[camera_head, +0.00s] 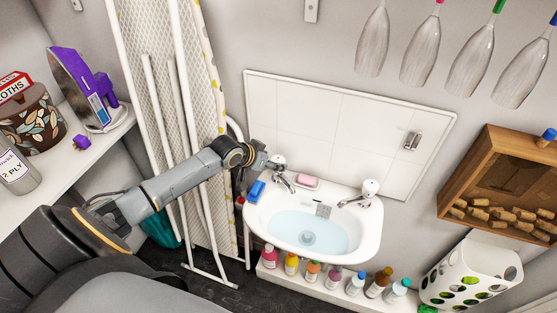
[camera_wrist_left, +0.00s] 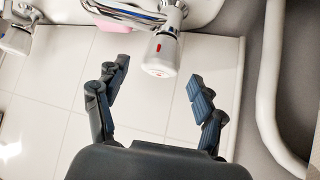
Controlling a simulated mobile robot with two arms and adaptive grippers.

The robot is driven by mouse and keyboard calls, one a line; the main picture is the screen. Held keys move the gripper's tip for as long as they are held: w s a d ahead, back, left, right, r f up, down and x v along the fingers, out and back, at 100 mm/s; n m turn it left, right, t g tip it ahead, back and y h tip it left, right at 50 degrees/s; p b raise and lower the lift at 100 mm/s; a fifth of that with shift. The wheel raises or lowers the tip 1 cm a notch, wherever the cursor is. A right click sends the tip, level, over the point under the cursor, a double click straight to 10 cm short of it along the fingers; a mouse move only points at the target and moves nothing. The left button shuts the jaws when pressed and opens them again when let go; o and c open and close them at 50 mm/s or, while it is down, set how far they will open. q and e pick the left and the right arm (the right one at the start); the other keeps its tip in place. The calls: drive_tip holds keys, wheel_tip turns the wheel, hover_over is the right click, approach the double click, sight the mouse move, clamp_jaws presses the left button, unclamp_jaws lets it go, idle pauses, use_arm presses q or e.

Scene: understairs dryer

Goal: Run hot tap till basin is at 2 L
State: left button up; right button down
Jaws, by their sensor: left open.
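The white basin (camera_head: 365,235) is on the back wall and holds pale blue water (camera_head: 305,232). The hot tap (camera_head: 279,163) is at its left rear corner. In the left wrist view the hot tap's white head (camera_wrist_left: 160,55) has a red mark. My left gripper (camera_head: 268,163) is at this tap. In the wrist view the open fingers (camera_wrist_left: 158,85) stand one on each side of the tap head, with gaps showing. The cold tap (camera_head: 369,188) is at the basin's right rear and also shows in the wrist view (camera_wrist_left: 15,38). I cannot make out a water stream. My right gripper is not seen.
A blue sponge (camera_head: 256,191) and pink soap (camera_head: 307,181) lie on the basin rim. Several bottles (camera_head: 312,271) stand on a ledge below. An ironing board (camera_head: 190,110) leans left of the basin. A white basket (camera_head: 470,272) and a wooden cork box (camera_head: 505,185) are at right.

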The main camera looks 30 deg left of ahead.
sight(276, 161)
use_arm(q)
drive_tip(key=shift+x, duration=2.2)
drive_tip(key=c, duration=1.2)
